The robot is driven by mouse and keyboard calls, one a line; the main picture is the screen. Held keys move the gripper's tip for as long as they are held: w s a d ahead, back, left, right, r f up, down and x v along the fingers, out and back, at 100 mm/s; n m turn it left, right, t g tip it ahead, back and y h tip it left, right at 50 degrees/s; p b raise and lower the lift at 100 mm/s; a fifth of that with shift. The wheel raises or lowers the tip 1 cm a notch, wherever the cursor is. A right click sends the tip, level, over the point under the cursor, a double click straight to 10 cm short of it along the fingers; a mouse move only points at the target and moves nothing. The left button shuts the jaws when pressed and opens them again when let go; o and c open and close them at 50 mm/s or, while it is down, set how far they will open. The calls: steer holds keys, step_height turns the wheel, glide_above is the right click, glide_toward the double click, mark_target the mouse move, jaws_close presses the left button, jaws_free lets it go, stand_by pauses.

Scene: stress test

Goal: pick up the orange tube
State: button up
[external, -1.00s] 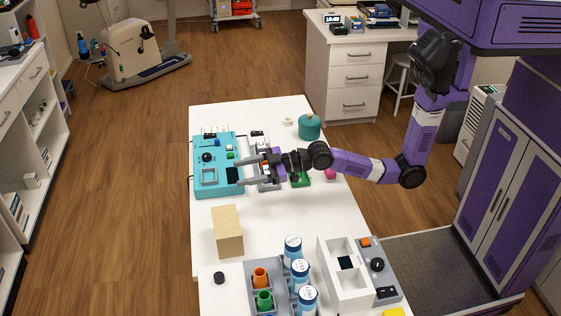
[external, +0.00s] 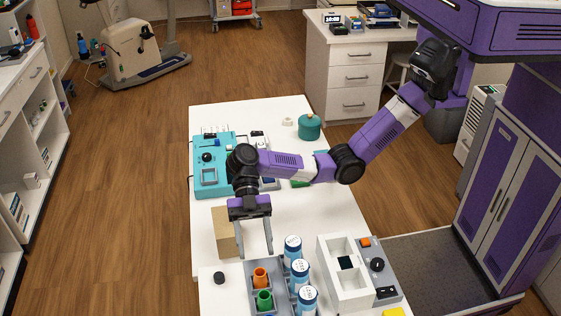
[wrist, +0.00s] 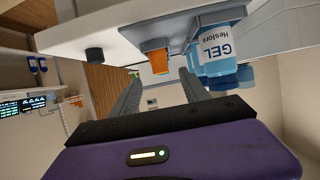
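The orange tube (external: 260,276) stands in a grey rack (external: 282,291) near the front of the white table. A green tube (external: 264,299) stands in the same rack, just in front of it. My gripper (external: 255,251) hangs just behind the orange tube, its two fingers spread apart with nothing between them. In the wrist view the orange tube (wrist: 158,61) shows beyond the gripper fingers (wrist: 160,80), apart from them. Its lower part is hidden in the rack.
Several blue-and-white gel bottles (external: 293,247) stand close to the right of the orange tube. A wooden block (external: 224,236) is behind and left, partly hidden by my gripper. A small black knob (external: 219,278) lies left of the rack. A white tray (external: 336,288) stands farther right.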

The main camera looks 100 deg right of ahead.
mark_target(259, 268)
steer(key=p+x, duration=0.1)
steer(key=x, duration=0.6)
steer(key=shift+a+f, duration=0.15)
steer(key=shift+f, duration=0.2)
steer(key=shift+c, duration=0.4)
jaws_close()
